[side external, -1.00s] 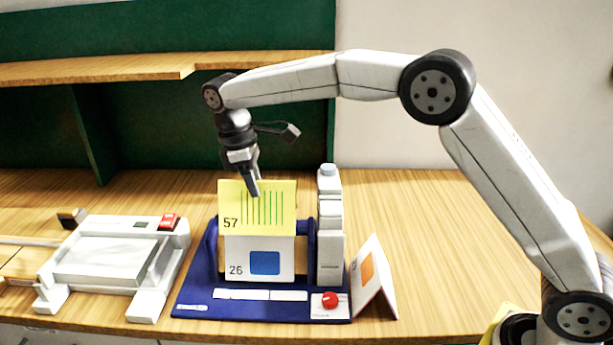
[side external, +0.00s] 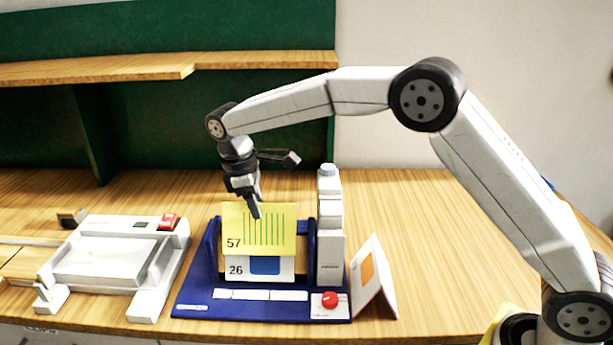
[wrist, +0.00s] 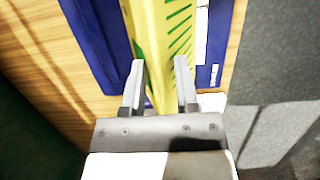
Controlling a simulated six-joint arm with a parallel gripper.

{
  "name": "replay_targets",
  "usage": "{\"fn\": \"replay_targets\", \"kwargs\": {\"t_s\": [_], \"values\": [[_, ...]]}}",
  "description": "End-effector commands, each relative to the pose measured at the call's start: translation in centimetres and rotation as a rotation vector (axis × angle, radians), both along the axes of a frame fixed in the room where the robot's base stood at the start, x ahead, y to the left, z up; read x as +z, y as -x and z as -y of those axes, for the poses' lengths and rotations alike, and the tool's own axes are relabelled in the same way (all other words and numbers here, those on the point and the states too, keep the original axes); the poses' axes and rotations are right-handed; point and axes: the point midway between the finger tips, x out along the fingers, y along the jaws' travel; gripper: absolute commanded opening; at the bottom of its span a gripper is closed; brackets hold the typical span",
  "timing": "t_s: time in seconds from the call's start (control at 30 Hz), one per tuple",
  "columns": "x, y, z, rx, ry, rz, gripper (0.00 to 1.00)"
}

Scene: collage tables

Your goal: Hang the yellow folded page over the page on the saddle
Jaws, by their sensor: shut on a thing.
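The yellow folded page (side external: 275,232), marked 57 with green stripes, is upright over the blue saddle stand (side external: 212,262). My gripper (side external: 256,212) is shut on its top fold; in the wrist view the two fingers (wrist: 160,88) stand on either side of the yellow page (wrist: 160,40). The white page (side external: 246,268), marked 26 with a blue patch, hangs on the saddle. The yellow page covers its upper part, and only its lower strip shows. Whether the yellow fold rests on the white page's fold cannot be told.
A white post (side external: 330,235) stands close to the yellow page's right side. A red button (side external: 330,299) is at the stand's front right. A folded white page with an orange patch (side external: 367,270) stands right of it. A white tray device (side external: 110,262) is at left.

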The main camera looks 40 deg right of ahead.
Motion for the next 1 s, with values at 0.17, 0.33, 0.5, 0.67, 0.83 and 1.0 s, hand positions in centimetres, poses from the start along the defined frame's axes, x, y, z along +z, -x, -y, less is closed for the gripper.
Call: {"fn": "replay_targets", "kwargs": {"t_s": [0.17, 0.33, 0.5, 0.67, 0.83, 1.0], "values": [[-1.3, 0.1, 0.0, 0.0, 0.001, -0.002, 0.1], [-2.5, 0.0, 0.0, 0.001, 0.001, -0.002, 0.1], [-3.7, 0.0, 0.0, 0.001, 0.001, -0.001, 0.1], [-4.8, 0.0, 0.0, 0.001, 0.001, -0.001, 0.1], [-5.9, 0.0, 0.0, 0.001, 0.001, -0.002, 0.1], [-6.5, 0.0, 0.0, 0.0, 0.0, 0.0, 0.1]]}}
